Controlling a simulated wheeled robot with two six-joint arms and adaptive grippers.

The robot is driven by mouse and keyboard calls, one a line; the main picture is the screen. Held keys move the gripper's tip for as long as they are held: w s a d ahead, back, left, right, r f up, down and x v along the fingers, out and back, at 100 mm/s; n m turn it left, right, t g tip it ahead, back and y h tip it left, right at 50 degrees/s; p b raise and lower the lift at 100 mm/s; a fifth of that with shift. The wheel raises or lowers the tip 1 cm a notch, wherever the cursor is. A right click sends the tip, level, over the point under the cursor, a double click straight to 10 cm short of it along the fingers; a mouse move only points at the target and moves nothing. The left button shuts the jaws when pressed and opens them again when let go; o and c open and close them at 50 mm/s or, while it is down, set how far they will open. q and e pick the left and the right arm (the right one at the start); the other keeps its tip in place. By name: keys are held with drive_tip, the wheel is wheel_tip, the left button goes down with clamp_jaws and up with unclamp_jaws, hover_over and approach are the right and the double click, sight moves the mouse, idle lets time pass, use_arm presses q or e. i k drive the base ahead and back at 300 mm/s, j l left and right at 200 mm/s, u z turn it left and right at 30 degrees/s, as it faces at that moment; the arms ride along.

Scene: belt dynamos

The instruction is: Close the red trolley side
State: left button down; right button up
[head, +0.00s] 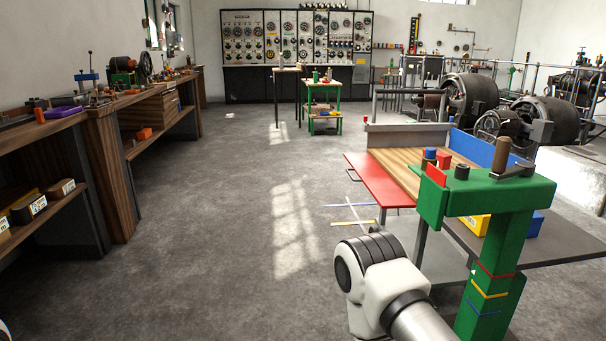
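The trolley has a wooden top (396,157) and stands at the right of the head view. Its red side (378,182) sticks out from the left edge, lying about flat, with a small handle at its outer edge. A blue side (490,149) and a grey side (408,137) stand upright around the top. A white link of one of my arms is in front of the trolley, apart from the red side in the picture. No gripper fingers can be made out.
A green stand (497,250) with a red block hides part of the trolley. A dark flat panel (560,238) extends at the right. Wooden workbenches (105,150) line the left.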

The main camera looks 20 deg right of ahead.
sight(386, 192)
drive_tip(key=i+z, duration=0.25)
drive_tip(key=i, duration=2.5)
